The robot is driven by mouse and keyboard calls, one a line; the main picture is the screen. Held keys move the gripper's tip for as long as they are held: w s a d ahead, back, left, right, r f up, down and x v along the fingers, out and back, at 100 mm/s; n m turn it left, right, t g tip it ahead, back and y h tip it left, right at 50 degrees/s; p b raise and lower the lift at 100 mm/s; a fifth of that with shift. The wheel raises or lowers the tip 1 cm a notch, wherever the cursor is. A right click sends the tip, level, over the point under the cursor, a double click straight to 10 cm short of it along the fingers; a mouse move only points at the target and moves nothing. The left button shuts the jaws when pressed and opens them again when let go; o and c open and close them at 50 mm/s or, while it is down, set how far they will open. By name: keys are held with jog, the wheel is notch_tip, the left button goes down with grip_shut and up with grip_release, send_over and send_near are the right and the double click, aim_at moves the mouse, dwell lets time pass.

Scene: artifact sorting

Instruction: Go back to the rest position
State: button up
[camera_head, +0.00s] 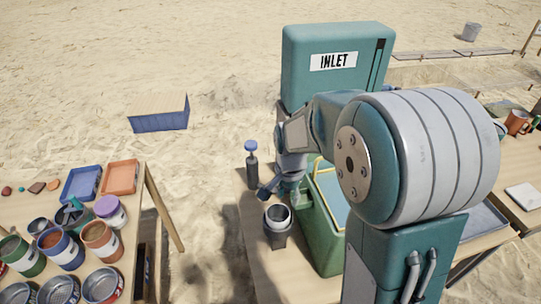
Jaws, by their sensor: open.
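My gripper (272,189) is at the far end of my bent arm, low over the middle table. It is open, and nothing shows between its fingers. It is partly hidden by my own wrist and small in the picture. A grey cup-shaped container (278,214) stands just in front of it. A dark bottle with a blue top (251,165) stands just behind it to the left. I cannot tell whether the gripper touches either of them.
A green box with a yellow handle (318,228) stands right of the gripper. A teal machine marked INLET (300,85) rises behind. The left table (25,200) holds cans, pots and trays. A blue box (160,120) lies on open sand.

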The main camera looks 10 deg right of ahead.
jog(key=s+a+r+n+t, duration=0.1)
jog(key=s+r+n+t, duration=0.4)
jog(key=s+r+n, duration=0.5)
jog(key=s+r, duration=0.5)
jog(key=s, duration=0.3)
jog(key=shift+a+r+n+t, duration=0.3)
jog(key=shift+a, duration=0.1)
jog(key=shift+w, duration=0.1)
